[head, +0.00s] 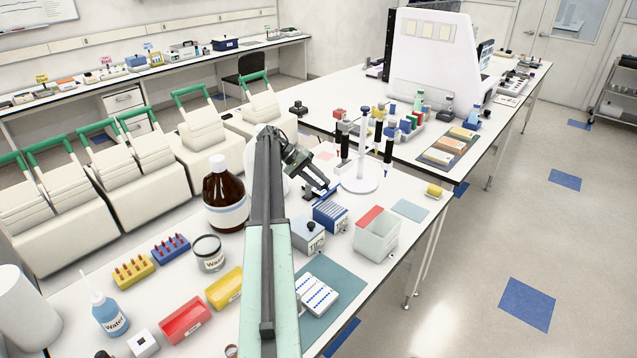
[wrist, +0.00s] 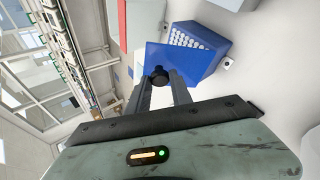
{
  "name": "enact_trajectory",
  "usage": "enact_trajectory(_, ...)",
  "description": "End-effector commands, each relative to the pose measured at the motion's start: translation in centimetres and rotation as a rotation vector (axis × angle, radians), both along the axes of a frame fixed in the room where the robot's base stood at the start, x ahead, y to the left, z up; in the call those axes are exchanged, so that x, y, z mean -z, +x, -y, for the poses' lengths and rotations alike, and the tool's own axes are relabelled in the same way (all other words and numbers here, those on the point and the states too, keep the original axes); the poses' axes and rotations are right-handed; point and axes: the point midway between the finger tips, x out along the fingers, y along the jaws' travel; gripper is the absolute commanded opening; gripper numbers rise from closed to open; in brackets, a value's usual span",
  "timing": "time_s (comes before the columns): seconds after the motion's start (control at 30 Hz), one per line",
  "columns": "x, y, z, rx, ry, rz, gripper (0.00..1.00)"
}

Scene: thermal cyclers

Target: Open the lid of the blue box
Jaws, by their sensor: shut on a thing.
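The blue box (head: 330,217) stands on the white bench and holds rows of pale tips. Its blue lid (head: 327,194) is tilted up at the far side of the box, and the tips show. In the wrist view, the lid (wrist: 185,63) covers part of the blue box (wrist: 212,45), with pale tips visible beyond its edge. My gripper (head: 323,187) is at the raised lid. In the wrist view, my gripper (wrist: 160,84) is shut on the black knob (wrist: 158,74) of the lid.
A grey tip box (head: 308,238) with a knobbed lid stands close at the left. A clear container with red (head: 376,240) stands at the right. A white pipette stand (head: 360,180) is behind, and a brown bottle (head: 225,195) is at the left.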

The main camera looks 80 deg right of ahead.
Motion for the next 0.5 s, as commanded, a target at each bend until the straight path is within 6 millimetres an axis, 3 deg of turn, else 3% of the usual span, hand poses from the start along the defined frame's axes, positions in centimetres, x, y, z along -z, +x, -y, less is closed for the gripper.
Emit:
enact_trajectory(0.03, 0.01, 0.06, 0.02, -0.001, 0.0, 0.0, 0.0)
enact_trajectory(0.07, 0.01, 0.08, 0.02, -0.002, -0.001, 0.0, 0.32)
enact_trajectory(0.13, 0.0, 0.11, 0.02, -0.002, -0.001, 0.0, 0.48)
enact_trajectory(0.5, -0.36, 0.41, 0.04, -0.003, -0.001, 0.0, 0.48)
